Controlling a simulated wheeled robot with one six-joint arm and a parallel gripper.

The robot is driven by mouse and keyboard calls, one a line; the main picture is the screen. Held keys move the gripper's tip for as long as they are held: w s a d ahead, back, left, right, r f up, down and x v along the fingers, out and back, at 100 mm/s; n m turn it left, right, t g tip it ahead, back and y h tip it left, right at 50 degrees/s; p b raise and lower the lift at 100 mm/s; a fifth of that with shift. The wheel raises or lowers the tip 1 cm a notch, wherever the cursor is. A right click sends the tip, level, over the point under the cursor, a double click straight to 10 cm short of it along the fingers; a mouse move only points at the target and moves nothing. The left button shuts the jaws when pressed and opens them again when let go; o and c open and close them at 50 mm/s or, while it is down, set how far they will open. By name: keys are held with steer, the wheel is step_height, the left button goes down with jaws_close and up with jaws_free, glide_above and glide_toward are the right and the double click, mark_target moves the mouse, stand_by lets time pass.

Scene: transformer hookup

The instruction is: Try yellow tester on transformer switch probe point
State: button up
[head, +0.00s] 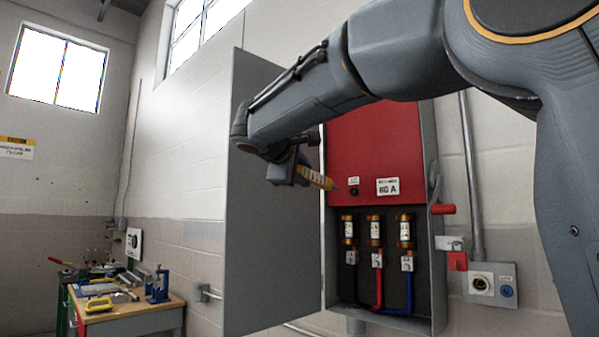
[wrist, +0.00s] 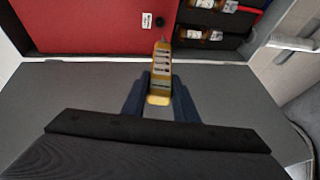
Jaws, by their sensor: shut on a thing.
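The yellow tester (head: 316,178) is held in my gripper (head: 302,172) in front of the open switch box, its tip pointing right toward the red panel (head: 372,150). In the wrist view my gripper (wrist: 160,92) is shut on the tester (wrist: 161,75), and the tip points up the picture toward a small black round point (wrist: 159,21) beside a white label. In the head view this dark point (head: 354,192) sits low on the red panel, under a small label. A gap seems to show between tip and point, but the depth is hard to tell.
The grey box door (head: 270,250) stands open on the left, close to my gripper. Below the red panel are three fuses (head: 375,230) with black, red and blue cables. A red-handled lever (head: 442,209) is on the box's right side. A workbench (head: 130,310) with tools stands at lower left.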

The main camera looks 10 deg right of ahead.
mark_target(317, 173)
steer(key=shift+w+d+p, duration=0.45)
steer(key=shift+w+d, duration=0.4)
steer(key=shift+d, duration=0.3)
steer(key=shift+w+d+p, duration=0.45)
steer(key=shift+w+d, duration=0.4)
steer(key=shift+d, duration=0.3)
steer(key=shift+w+d, duration=0.3)
steer(key=shift+d, duration=0.15)
stand_by(1.3)
steer(key=shift+a+b, duration=0.1)
steer(key=shift+b, duration=0.25)
